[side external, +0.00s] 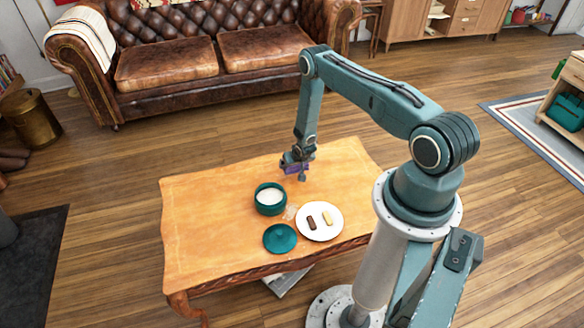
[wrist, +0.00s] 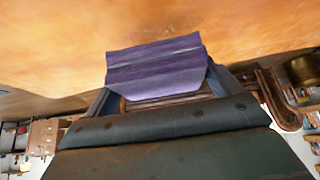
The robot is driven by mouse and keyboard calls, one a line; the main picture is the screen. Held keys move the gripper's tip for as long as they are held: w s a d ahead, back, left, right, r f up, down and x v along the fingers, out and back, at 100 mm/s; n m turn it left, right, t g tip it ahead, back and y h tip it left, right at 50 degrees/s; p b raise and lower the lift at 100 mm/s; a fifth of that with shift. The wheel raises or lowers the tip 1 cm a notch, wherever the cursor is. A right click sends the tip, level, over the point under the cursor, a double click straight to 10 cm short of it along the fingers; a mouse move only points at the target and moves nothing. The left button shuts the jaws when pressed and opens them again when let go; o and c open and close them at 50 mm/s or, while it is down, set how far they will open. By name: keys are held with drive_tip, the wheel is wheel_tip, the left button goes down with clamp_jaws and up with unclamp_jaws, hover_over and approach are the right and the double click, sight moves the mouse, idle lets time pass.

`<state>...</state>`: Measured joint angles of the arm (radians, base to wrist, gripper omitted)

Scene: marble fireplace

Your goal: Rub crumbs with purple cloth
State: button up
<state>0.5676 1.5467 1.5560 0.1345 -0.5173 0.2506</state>
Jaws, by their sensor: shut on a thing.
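My gripper (side external: 298,160) is shut on the purple cloth (side external: 294,169), over the far part of the wooden table (side external: 210,215). In the wrist view, the folded cloth (wrist: 155,65) spans between the fingers, close to the orange-brown tabletop (wrist: 60,40). I cannot tell whether the cloth touches the table. A small pale patch that looks like crumbs (side external: 290,212) lies between the teal bowl and the white plate, nearer the front than my gripper.
A teal bowl with white contents (side external: 270,198), a teal lid (side external: 280,238) and a white plate (side external: 320,232) holding a dark bar and a pale bar stand on the table. The table's left side is clear. A brown leather sofa (side external: 165,65) is behind.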

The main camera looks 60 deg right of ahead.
sight(288, 178)
wheel_tip(288, 178, down, 3)
drive_tip(key=shift+f, duration=0.15)
drive_tip(key=shift+w+d+f, duration=0.55)
drive_tip(key=shift+w+f, duration=0.05)
drive_tip(key=shift+f, duration=0.1)
drive_tip(key=shift+c, duration=0.3)
drive_tip(key=shift+w+d, duration=2.1)
drive_tip(key=shift+s+a, duration=2.65)
drive_tip(key=shift+w+a, duration=1)
drive_tip(key=shift+a, duration=0.1)
drive_tip(key=shift+w+d, duration=2.65)
drive_tip(key=shift+s+a, duration=2.5)
drive_tip(key=shift+s+a+r, duration=0.15)
drive_tip(key=shift+r, duration=4)
